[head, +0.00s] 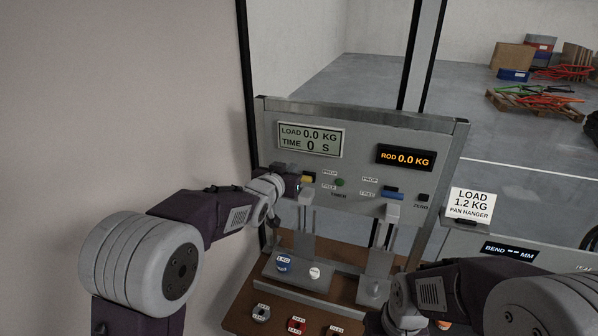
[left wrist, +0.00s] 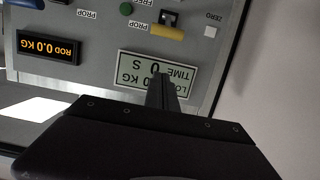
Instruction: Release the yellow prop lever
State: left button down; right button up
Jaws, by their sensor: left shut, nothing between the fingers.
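The yellow prop lever (head: 309,179) sits on the grey panel, left of a green button. In the left wrist view, which is upside down, its yellow handle (left wrist: 167,32) lies nearly level beside the PROP and FREE labels. My left gripper (head: 292,183) is just left of the lever in the head view. Its shut fingers (left wrist: 160,92) show empty in the left wrist view, in front of the load display and apart from the handle. I cannot tell the depth between them. My right arm is at the lower right; its fingers are not clearly seen.
The load display (head: 310,139) and rod display (head: 406,159) are above. Below, a brown board (head: 240,318) carries several small weights. A load sign (head: 470,203) stands right.

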pick_arm(q)
jog(key=w+d+f+p, duration=0.2)
jog(key=w+f+p, duration=0.2)
jog(key=w+f, duration=0.2)
jog(key=shift+w+d, duration=0.15)
jog(key=shift+w, duration=0.2)
pick_arm(e)
jog(key=r, duration=0.5)
jog(key=shift+w+d, duration=0.1)
jog(key=shift+w, duration=0.1)
pick_arm(q)
notch_tip(320, 180, down, 11)
jog(key=s+t+h+b, duration=0.1)
jog(key=t+b, duration=0.3)
jog(key=b, duration=2.6)
jog(key=shift+s+a+f, duration=0.15)
jog(key=shift+s+a, duration=0.3)
jog(key=shift+s, duration=0.25)
pick_arm(e)
notch_tip(320, 180, down, 30)
jog(key=s, duration=0.2)
jog(key=shift+a+f, duration=0.2)
jog(key=shift+a, duration=0.15)
